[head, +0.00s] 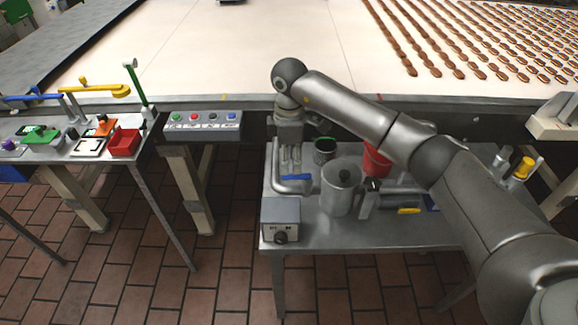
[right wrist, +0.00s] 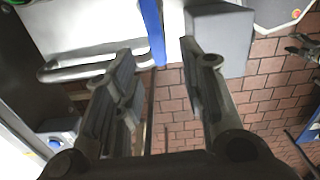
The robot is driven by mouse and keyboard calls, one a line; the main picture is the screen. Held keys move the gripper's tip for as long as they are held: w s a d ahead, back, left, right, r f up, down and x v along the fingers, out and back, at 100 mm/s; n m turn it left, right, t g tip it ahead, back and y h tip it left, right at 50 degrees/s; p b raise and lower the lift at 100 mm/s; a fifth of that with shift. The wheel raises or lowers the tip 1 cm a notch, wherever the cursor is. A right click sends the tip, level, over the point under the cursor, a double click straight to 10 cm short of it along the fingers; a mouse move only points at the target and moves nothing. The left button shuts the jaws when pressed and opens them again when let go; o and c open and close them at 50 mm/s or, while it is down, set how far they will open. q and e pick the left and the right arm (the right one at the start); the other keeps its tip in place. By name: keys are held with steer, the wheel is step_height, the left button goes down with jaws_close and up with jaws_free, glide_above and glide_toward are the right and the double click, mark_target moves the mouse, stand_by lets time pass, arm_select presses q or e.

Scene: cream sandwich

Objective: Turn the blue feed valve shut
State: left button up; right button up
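The blue feed valve handle (head: 297,177) is a flat blue lever on the grey bent pipe (head: 277,188) at the left of the steel table. It also shows in the right wrist view (right wrist: 152,30), ahead of the fingertips and between their lines. My right gripper (head: 290,165) points down beside the pipe, close to the handle. In the right wrist view its fingers (right wrist: 160,80) are apart with nothing between them. Contact with the handle cannot be made out. A dark jointed shape at that view's right edge looks like my left gripper (right wrist: 303,46); its fingers are unclear.
A grey box with a black knob (head: 281,218) stands at the table's front left corner. A lidded steel pot (head: 341,189), a dark cup (head: 324,151) and a red bucket (head: 376,160) stand close by. A button panel (head: 203,125) is left, with floor below.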

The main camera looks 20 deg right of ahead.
mark_target(289, 176)
step_height(289, 176, down, 3)
steer(key=shift+w+f+p, duration=0.1)
steer(key=shift+w+p, duration=0.05)
steer(key=shift+p, duration=0.15)
steer(key=shift+f, duration=0.85)
steer(key=shift+c, duration=0.3)
steer(key=c, duration=0.5)
arm_select(q)
steer(key=shift+w+d+r, duration=0.1)
steer(key=shift+w+r, duration=0.2)
steer(key=shift+w, duration=0.25)
steer(key=shift+w+r, duration=0.3)
steer(key=shift+w, duration=0.2)
arm_select(e)
jaws_close()
